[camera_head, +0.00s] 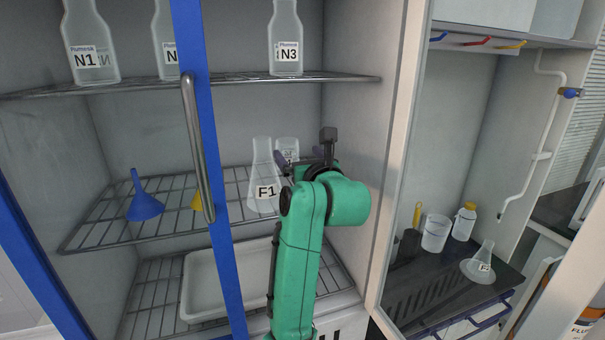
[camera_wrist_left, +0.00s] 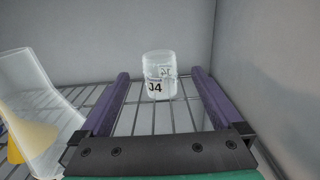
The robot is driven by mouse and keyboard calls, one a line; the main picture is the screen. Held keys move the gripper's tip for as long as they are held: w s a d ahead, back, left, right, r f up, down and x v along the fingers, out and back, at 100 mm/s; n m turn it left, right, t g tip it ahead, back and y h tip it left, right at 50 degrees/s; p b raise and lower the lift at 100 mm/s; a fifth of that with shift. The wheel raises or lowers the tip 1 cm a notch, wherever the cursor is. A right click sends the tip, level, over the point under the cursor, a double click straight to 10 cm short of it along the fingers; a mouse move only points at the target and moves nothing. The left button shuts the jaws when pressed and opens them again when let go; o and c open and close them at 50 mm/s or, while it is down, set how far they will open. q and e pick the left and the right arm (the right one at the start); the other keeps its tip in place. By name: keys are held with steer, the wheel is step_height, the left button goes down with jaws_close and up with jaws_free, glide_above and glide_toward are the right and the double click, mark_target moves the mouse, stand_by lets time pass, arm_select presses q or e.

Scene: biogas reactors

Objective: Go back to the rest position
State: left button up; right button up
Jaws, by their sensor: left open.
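My left gripper (camera_head: 299,160), on a green arm, reaches into the cabinet at the height of the middle wire shelf (camera_head: 100,222). In the left wrist view its two purple fingers (camera_wrist_left: 160,76) are spread wide with nothing held between them. A clear labelled beaker (camera_wrist_left: 160,86) stands upright on the rack beyond the fingertips, apart from them. It also shows in the head view (camera_head: 288,146), partly hidden by the gripper. Conical flask F1 (camera_head: 262,178) stands left of the gripper; a clear flask shows at the left of the wrist view (camera_wrist_left: 32,105). My right gripper is not in view.
Bottles N1 (camera_head: 88,45) and N3 (camera_head: 286,40) stand on the upper shelf. A blue funnel (camera_head: 144,207) and a yellow funnel (camera_head: 197,202) are on the middle shelf. The blue door frame (camera_head: 215,150) with its handle (camera_head: 196,145) stands left of my arm. The cabinet wall (camera_head: 360,130) is close on the right.

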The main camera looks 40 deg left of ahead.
arm_select(q)
steer(key=shift+b+v, duration=0.4)
steer(key=shift+v, duration=1)
steer(key=shift+s, duration=0.1)
